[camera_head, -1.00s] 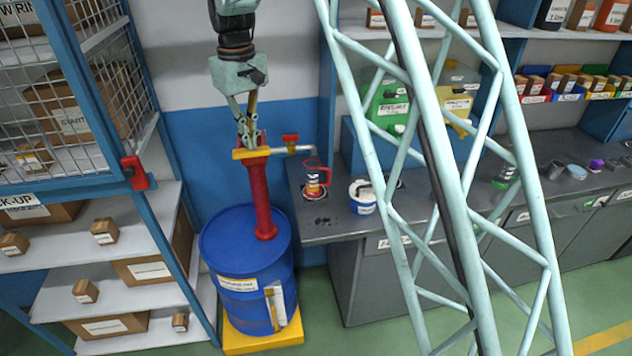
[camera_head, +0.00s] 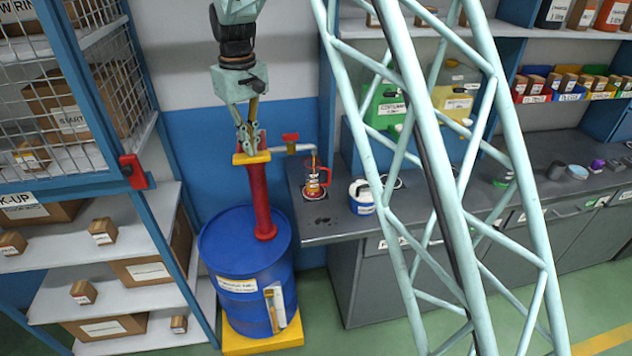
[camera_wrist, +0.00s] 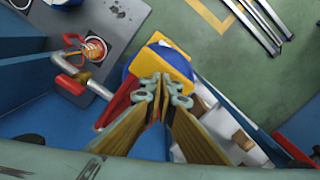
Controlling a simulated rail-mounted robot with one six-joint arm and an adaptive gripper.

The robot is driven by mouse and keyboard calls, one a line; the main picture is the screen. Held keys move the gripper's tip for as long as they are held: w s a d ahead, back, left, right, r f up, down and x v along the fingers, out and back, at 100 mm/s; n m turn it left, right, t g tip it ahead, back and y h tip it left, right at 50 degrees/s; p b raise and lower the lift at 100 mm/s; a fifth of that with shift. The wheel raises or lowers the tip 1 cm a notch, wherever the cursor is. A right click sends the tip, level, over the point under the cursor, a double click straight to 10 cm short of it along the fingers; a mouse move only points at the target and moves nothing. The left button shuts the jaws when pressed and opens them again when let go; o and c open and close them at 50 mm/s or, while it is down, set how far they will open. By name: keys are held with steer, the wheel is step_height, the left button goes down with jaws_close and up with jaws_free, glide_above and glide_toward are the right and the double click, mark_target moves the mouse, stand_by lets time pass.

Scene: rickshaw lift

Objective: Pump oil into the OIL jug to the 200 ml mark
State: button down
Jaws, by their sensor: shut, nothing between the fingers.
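The red pump column (camera_head: 262,200) stands upright on the blue drum (camera_head: 225,245). Its yellow top piece (camera_head: 240,159) is directly under my gripper (camera_head: 247,150), which is shut and empty, with its fingertips at or just above that piece. The wrist view shows the shut fingertips (camera_wrist: 160,88) overlapping the yellow piece (camera_wrist: 160,63); exact contact is hard to tell. A grey spout (camera_head: 303,148) with a red valve handle (camera_head: 290,137) reaches right. The clear, red-handled jug (camera_head: 313,183) sits under it, holding amber oil. A thin orange streak shows above it. Its marks are too small to read.
A blue shelf rack (camera_head: 170,225) with boxes stands close on the left. My lattice mast crosses the right half. Green and yellow containers (camera_head: 455,95) stand behind it.

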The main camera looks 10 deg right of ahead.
mark_target(253, 161)
steer(key=shift+f+b, duration=1.05)
steer(key=shift+f, duration=1.65)
steer(key=shift+f+b, duration=0.3)
steer(key=shift+f, duration=0.35)
steer(key=shift+f+b, duration=0.25)
steer(key=shift+b, duration=0.05)
steer(key=shift+r, duration=0.1)
steer(key=shift+r+p, duration=3.1)
steer(key=shift+r, duration=2.35)
